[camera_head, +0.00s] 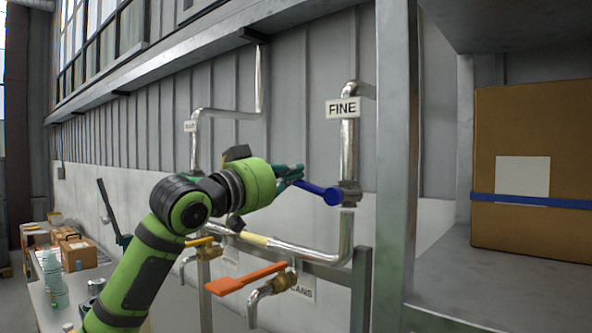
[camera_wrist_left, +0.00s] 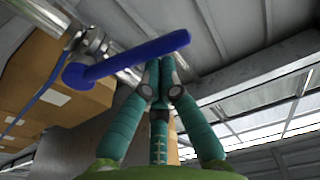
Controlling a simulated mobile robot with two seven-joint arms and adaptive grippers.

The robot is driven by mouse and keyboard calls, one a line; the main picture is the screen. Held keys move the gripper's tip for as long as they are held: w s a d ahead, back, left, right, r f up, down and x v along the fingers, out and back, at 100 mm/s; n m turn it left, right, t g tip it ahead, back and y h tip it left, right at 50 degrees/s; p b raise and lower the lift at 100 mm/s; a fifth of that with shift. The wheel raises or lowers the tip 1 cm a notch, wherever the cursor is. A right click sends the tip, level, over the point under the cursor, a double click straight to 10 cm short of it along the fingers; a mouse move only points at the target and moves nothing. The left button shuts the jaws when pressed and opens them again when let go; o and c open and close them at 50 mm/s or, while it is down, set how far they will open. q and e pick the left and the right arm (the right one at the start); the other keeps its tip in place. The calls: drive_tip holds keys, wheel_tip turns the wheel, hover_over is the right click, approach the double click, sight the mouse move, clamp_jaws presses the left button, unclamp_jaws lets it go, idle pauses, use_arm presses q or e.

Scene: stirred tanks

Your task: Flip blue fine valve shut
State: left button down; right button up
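The blue lever handle (camera_head: 318,190) belongs to the valve (camera_head: 349,194) on the pipe under the sign "FINE" (camera_head: 343,108). It points left from the valve, tilted slightly up toward its free end. My left gripper (camera_head: 291,173) is at that free end. In the left wrist view the blue handle (camera_wrist_left: 130,57) crosses just beyond the tips of the gripper's teal fingers (camera_wrist_left: 160,68). The fingers are drawn together, with the tips close against the handle's side. I cannot tell whether they touch it. My right gripper is in neither view.
Below are an orange-handled valve (camera_head: 248,279) and a yellow-handled valve (camera_head: 200,241). A metal post (camera_head: 397,150) stands right of the FINE pipe. A cardboard box (camera_head: 530,120) with a blue band sits on a shelf at the right.

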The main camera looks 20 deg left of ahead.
use_arm(q)
drive_tip(key=shift+w+a+f+n, duration=0.1)
drive_tip(key=shift+a+f+n, duration=0.1)
drive_tip(key=shift+f, duration=0.2)
drive_tip(key=shift+a+f+n, duration=0.1)
drive_tip(key=shift+f+n, duration=0.1)
drive_tip(key=shift+f, duration=0.15)
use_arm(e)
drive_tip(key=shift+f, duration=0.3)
use_arm(q)
wheel_tip(320, 180, up, 4)
drive_tip(key=p, duration=0.5)
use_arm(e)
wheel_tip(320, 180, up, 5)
use_arm(q)
drive_tip(key=b+v, duration=0.6)
drive_tip(key=v, duration=0.3)
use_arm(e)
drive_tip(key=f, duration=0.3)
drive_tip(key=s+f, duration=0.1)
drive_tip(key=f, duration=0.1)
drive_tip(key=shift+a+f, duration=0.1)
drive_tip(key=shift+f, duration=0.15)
